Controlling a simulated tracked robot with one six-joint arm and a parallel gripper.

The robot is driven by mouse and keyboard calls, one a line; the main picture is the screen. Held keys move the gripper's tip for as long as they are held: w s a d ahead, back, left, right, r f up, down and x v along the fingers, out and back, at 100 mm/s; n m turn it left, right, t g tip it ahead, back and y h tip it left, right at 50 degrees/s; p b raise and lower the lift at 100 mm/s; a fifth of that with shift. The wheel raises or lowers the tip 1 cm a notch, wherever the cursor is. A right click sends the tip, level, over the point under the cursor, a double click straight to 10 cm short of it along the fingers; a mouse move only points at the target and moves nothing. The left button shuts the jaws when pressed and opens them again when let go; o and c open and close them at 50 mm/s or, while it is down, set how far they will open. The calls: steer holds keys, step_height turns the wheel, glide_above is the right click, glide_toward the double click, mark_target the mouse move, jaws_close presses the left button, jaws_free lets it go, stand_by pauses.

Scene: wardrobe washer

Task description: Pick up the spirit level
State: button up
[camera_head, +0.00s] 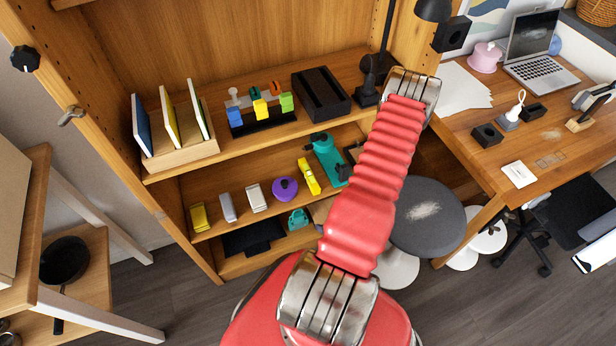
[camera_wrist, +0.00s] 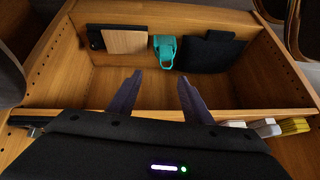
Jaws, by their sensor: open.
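A short yellow bar (camera_head: 309,176), which looks like the spirit level, lies on the middle shelf of the wooden cabinet, between a purple round object (camera_head: 285,189) and a teal tool (camera_head: 328,160). I cannot make out its vials clearly. I do not recognise it in the wrist view. My gripper (camera_wrist: 158,96) is open and empty in the wrist view, its two dark fingers apart before the cabinet's lowest compartment. In the head view my red arm hides the gripper.
The lowest compartment holds a teal object (camera_wrist: 164,50), a wooden block (camera_wrist: 126,42) and a black item (camera_wrist: 212,51). A shelf edge (camera_wrist: 255,115) crosses below the fingertips. A round dark stool (camera_head: 428,222) stands right of the cabinet, near a desk (camera_head: 545,140).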

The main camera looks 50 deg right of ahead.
steer(key=w+d+r+t+h, duration=0.2)
steer(key=w+r+t, duration=0.1)
steer(key=w, duration=0.1)
steer(key=t+h, duration=0.3)
glide_toward(310, 176)
steer(key=s+r, duration=0.1)
steer(key=s, duration=0.1)
steer(key=shift+a+r+n, duration=0.1)
steer(key=shift+a+n, duration=0.25)
steer(key=shift+n, duration=0.05)
steer(key=shift+x, duration=4.3)
steer(key=shift+f, duration=0.2)
steer(key=shift+a+x, duration=0.1)
steer(key=shift+x, duration=1.15)
steer(key=shift+a+x, duration=0.15)
steer(key=shift+x, duration=1.15)
steer(key=shift+w, duration=0.1)
steer(key=shift+c, duration=0.6)
